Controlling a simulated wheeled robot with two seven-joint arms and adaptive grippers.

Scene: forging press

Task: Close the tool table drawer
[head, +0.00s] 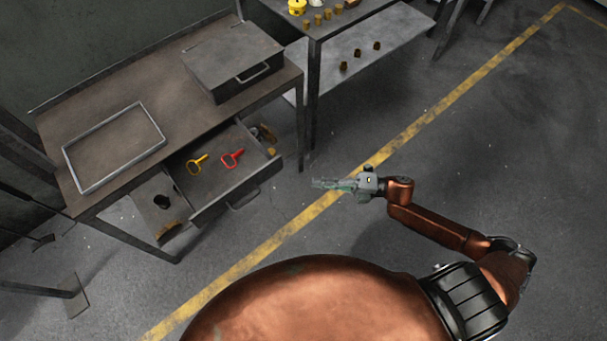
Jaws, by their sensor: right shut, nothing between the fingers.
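The tool table (190,75) is a dark metal table at the upper left. Its drawer (236,196) is pulled out from under the top, toward my body. A yellow-handled tool (197,164) and a red-handled tool (232,158) lie inside the drawer. The drawer's front has a bar handle (243,200). My right gripper (322,184) is shut and empty. It appears to the right of the drawer front, apart from it, pointing left. My left gripper is not in view.
A grey box with a handle (232,59) and an empty rectangular tray frame (75,165) sit on the table top. A second table (350,15) with small brass pieces stands behind to the right. A yellow floor line (285,231) runs past the drawer. Floor to the right is clear.

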